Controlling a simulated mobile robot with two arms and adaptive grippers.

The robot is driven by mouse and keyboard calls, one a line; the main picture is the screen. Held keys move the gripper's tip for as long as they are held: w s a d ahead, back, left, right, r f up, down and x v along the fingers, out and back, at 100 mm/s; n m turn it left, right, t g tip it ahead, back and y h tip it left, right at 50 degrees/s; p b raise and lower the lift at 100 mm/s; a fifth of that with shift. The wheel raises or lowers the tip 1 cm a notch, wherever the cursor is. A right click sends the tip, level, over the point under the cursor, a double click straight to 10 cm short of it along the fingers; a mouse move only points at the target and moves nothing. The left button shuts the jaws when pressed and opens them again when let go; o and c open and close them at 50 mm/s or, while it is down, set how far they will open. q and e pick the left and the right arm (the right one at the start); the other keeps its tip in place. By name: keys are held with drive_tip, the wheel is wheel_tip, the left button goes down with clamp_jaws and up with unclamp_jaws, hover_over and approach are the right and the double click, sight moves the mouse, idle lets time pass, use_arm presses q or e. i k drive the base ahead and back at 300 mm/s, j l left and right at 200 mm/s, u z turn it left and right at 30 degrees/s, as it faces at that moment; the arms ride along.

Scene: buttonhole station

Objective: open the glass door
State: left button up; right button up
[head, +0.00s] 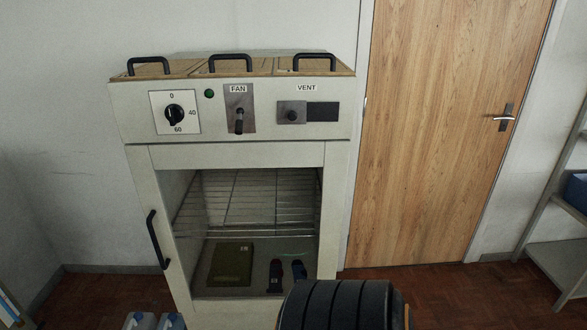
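The glass door (138,175) is on the front of a pale cabinet, below its control panel. It looks shut in its frame, and the inside shows through it. A black bar handle (157,240) stands upright, slightly tilted, on the door's left side. Neither of my grippers shows in the head view. Only a dark ribbed part of my own arm seems to show at the bottom, in front of the cabinet's lower right corner, which it hides.
Behind the glass are a wire rack (250,205), a flat olive item (231,264) and two small dark objects (287,274). Blue-capped containers (153,322) stand on the floor at lower left. A wooden door (440,130) and a shelf (555,262) are at right.

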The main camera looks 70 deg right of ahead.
sight(144, 160)
drive_tip(key=l+z, duration=0.1)
drive_tip(key=z, duration=1.8)
drive_tip(key=k+l, duration=0.05)
